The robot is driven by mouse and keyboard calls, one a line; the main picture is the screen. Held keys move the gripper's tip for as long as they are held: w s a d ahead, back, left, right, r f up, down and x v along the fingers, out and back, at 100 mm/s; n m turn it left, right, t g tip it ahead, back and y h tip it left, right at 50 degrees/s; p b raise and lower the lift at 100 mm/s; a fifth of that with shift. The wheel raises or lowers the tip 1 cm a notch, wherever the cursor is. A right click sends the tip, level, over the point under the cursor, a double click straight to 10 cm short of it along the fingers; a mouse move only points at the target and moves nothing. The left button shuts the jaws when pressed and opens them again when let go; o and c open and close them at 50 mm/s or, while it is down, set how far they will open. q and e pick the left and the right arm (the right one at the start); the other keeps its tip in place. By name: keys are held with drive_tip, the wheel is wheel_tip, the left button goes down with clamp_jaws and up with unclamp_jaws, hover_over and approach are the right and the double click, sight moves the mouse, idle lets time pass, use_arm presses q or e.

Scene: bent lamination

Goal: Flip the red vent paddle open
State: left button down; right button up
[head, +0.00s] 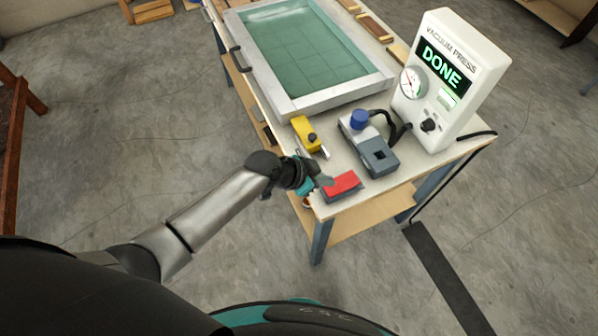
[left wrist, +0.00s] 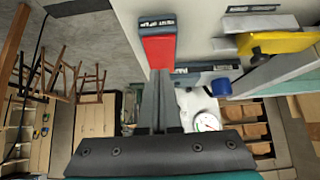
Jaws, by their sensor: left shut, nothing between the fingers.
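The red vent paddle (head: 342,184) sits on a small dark grey base at the near corner of the bench. In the left wrist view the red paddle (left wrist: 158,52) lies straight ahead of the fingers, below a labelled dark end of its base. My left gripper (head: 324,181) is shut and empty, with its fingertips at the left edge of the paddle. In the left wrist view the closed fingertips (left wrist: 159,76) overlap the paddle's near end. I cannot tell whether they touch it. My right gripper is in neither view.
A white vacuum press unit (head: 452,80) reads DONE, with a gauge and hose. A grey block with a blue knob (head: 360,119) and a yellow-handled clamp (head: 306,132) stand close behind the paddle. A framed green panel (head: 305,45) fills the bench's far part.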

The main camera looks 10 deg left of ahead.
use_arm(q)
drive_tip(key=p+v, duration=0.2)
drive_tip(key=v, duration=0.9)
drive_tip(key=shift+s+a, duration=0.25)
drive_tip(key=shift+a, duration=0.1)
drive_tip(key=shift+r, duration=0.1)
drive_tip(key=s+a+f+n+y+b, duration=0.2)
drive_tip(key=a+f+b, duration=0.2)
drive_tip(key=f, duration=0.6)
drive_tip(key=s+a+f+n+y+b, duration=0.1)
drive_tip(key=s+a+f+n+b, duration=0.2)
drive_tip(key=f, duration=0.8)
drive_tip(key=s+a+f+n+y+b, duration=0.15)
drive_tip(key=a+f+b, duration=0.25)
drive_tip(key=f, duration=0.6)
drive_tip(key=s+f+n+g+y+b, duration=0.1)
drive_tip(key=s+f+b, duration=0.3)
drive_tip(key=s+f, duration=0.6)
drive_tip(key=s+f+g+y+b, duration=0.1)
drive_tip(key=s+f+g+b, duration=0.2)
drive_tip(key=s+f, duration=0.6)
drive_tip(key=s+b, duration=0.1)
drive_tip(key=s, duration=0.4)
drive_tip(key=shift+s+a+f+n+b, duration=0.35)
drive_tip(key=shift+f+b, duration=0.05)
